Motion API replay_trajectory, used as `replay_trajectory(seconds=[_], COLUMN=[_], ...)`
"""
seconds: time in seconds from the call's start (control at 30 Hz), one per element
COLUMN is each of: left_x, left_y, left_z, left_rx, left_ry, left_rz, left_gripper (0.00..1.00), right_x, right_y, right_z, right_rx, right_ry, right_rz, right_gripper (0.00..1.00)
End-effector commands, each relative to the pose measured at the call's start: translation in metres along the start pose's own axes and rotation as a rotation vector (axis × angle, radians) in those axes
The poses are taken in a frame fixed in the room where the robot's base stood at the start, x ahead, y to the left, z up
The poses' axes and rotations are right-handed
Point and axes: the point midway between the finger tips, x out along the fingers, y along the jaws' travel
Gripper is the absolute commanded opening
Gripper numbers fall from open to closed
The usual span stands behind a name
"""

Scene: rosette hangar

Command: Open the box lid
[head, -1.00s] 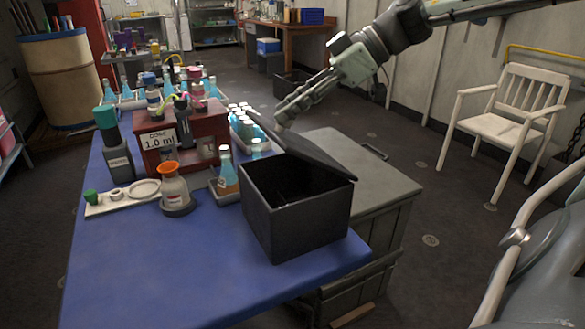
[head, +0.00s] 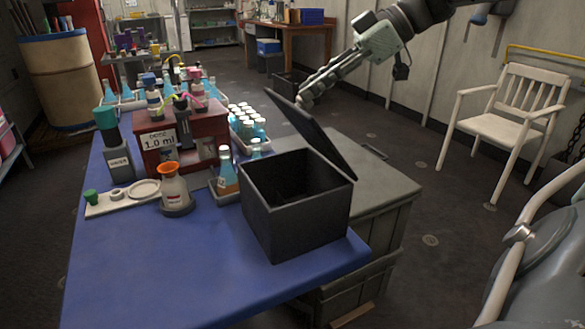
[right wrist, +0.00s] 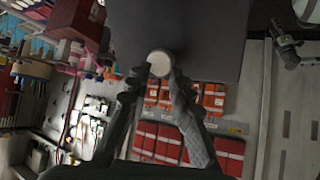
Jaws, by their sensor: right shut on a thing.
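The black box (head: 297,209) stands on the blue table top near its right front corner. Its lid (head: 313,135) is tilted steeply up, hinged along the box's right side, and the dark inside shows. My right gripper (head: 304,96) is at the raised upper edge of the lid, shut on its small pale round knob. In the right wrist view the pale knob (right wrist: 159,64) sits between my fingertips (right wrist: 159,76), against the dark lid (right wrist: 185,32). My left gripper is not in view.
A red dosing stand (head: 185,135), an orange-rimmed flask (head: 175,190) and a rack of blue bottles (head: 247,125) stand left of and behind the box. A grey cabinet (head: 375,185) is right of it. A white chair (head: 508,125) stands at the right.

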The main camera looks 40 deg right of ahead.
Motion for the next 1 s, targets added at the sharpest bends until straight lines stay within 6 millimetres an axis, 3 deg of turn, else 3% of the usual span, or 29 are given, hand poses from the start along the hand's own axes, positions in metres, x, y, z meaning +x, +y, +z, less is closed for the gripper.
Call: replay_trajectory(seconds=[0.03, 0.2, 1.0], left_x=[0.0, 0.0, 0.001], left_y=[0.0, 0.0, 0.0], left_z=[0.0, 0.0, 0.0], left_rx=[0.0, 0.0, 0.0], left_ry=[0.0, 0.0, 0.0], left_rz=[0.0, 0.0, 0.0], left_gripper=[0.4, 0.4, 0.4], right_x=[-0.005, -0.018, -0.057], right_y=[0.01, 0.017, 0.04], right_z=[0.003, 0.007, 0.029], right_rx=[-0.001, 0.0, 0.001], right_ry=[-0.001, -0.002, -0.003], right_rz=[0.024, 0.024, 0.02], right_gripper=[0.03, 0.01, 0.01])
